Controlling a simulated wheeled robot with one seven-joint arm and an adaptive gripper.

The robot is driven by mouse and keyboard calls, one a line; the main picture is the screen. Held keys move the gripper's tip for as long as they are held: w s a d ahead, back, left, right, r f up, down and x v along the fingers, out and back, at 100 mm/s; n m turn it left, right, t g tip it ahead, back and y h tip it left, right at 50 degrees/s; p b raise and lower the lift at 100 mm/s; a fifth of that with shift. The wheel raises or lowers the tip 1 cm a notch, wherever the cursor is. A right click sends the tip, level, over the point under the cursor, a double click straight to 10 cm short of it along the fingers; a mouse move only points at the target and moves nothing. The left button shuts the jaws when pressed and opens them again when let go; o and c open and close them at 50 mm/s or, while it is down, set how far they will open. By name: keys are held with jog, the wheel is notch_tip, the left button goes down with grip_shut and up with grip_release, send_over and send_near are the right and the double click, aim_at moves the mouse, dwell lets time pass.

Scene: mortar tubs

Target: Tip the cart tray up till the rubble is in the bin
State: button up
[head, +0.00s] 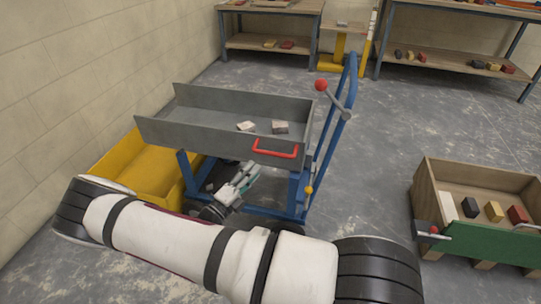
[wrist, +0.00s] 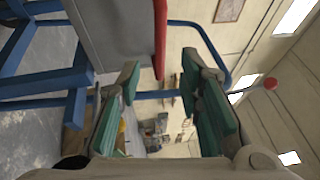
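The grey cart tray (head: 205,140) sits roughly level on a blue cart frame. Two pieces of rubble, a pale one (head: 245,126) and a greyer one (head: 280,127), lie on its floor towards the right. A red handle (head: 275,150) is on its near side wall. The yellow bin (head: 128,172) stands at the tray's left end, partly under it; its inside is partly hidden. My gripper (head: 240,184) is below the tray's near side, lower left of the handle. In the wrist view my gripper (wrist: 165,105) is open and empty, with the red handle (wrist: 160,35) beyond the fingertips.
A lever with a red knob (head: 321,85) and a blue push bar (head: 344,105) rise at the cart's right. A wooden crate (head: 470,172) with blocks and a green front stands at right. Workbenches (head: 270,42) line the back. The floor between is clear.

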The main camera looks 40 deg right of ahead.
aim_at(271, 154)
jog(key=b+x, duration=0.2)
jog(key=x, duration=0.8)
jog(key=shift+d, duration=0.1)
grip_shut()
